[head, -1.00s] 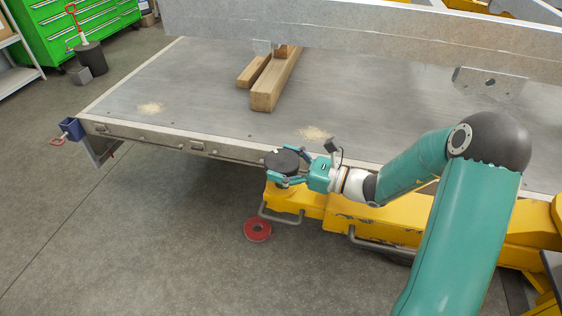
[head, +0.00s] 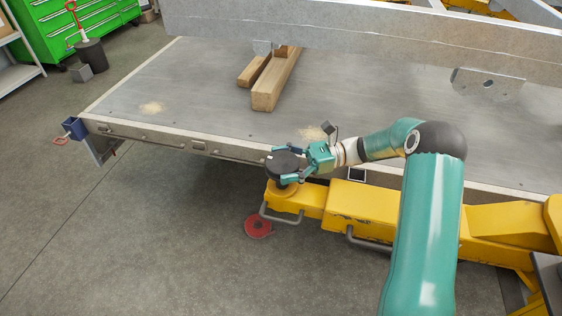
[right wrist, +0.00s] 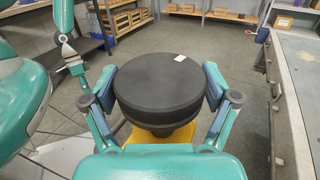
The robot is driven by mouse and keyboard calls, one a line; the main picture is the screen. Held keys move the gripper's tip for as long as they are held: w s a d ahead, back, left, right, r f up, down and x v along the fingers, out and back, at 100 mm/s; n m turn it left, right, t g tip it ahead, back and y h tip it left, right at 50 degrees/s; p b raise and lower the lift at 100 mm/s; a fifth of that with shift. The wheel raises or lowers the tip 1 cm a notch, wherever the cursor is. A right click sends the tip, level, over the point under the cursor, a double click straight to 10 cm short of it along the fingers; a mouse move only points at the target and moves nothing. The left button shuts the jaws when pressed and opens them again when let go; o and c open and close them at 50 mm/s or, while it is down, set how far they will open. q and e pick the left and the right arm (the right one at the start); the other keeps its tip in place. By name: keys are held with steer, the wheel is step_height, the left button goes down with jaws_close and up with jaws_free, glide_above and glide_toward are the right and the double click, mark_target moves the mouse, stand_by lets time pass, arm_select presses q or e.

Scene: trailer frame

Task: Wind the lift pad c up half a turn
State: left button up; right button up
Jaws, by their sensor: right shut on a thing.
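Lift pad c (head: 283,164) is a thick black round pad with a small white mark on its top. It stands over a round mount on the end of the yellow lift arm (head: 345,199), beside the trailer bed's edge. My right gripper (head: 287,168) is shut around the pad, with a finger on each side. The right wrist view shows the pad (right wrist: 158,85) level between the two fingers, with the white mark at its far right edge. The post below the pad is mostly hidden. Part of my left arm (right wrist: 67,45) shows at the left there; its finger state is unclear.
The grey trailer bed (head: 200,95) lies close behind the pad, carrying wooden blocks (head: 274,85) under a galvanised beam (head: 360,38). A red disc (head: 258,226) lies on the floor below the lift arm. The floor at front left is clear.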

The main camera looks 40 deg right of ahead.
steer(key=shift+f+n+g+y, duration=0.1)
steer(key=shift+n+g+y, duration=0.2)
steer(key=shift+n+g, duration=0.3)
steer(key=shift+g, duration=0.3)
steer(key=o, duration=0.9)
steer(key=shift+o, duration=0.2)
steer(key=v, duration=1.2)
steer(key=shift+w, duration=0.15)
